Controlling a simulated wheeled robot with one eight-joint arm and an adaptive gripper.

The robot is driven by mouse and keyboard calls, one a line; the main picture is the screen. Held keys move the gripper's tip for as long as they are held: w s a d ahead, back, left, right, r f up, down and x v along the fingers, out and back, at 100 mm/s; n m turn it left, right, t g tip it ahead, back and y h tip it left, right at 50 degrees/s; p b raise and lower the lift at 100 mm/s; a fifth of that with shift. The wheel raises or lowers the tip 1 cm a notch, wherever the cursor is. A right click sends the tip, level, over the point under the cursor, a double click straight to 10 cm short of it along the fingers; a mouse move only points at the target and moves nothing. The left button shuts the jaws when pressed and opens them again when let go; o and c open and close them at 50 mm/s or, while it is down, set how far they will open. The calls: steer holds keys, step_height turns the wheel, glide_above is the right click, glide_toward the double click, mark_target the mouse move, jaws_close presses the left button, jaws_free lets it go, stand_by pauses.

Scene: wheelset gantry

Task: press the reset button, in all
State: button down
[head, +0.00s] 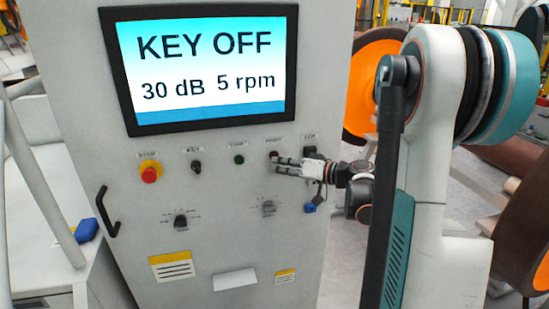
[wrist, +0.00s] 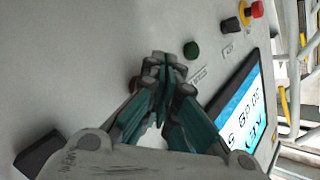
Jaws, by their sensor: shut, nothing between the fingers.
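The reset button (head: 273,154) is a small dark red knob in the upper row of controls on the grey cabinet, under the screen. My gripper (head: 278,166) is shut and empty, its fingertips overlapping the lower edge of the button in the head view. In the wrist view my gripper (wrist: 163,62) points at the panel and hides most of the button; a reddish-brown edge (wrist: 134,84) shows left of the fingers. I cannot tell whether the fingertips touch the button.
The screen (head: 205,70) reads KEY OFF, 30 dB, 5 rpm. Left of the reset button are a green button (head: 239,160), a black key switch (head: 196,167) and a red emergency stop (head: 149,173). Rotary knobs (head: 181,222) sit below. A black handle (head: 106,212) projects at the left.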

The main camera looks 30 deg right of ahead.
steer(key=shift+s+a, duration=0.1)
steer(key=shift+s, duration=0.1)
steer(key=s, duration=0.1)
steer(key=s+a, duration=0.1)
steer(key=s, duration=0.2)
steer(key=shift+s+a, duration=0.25)
steer(key=shift+s, duration=0.15)
stand_by(0.9)
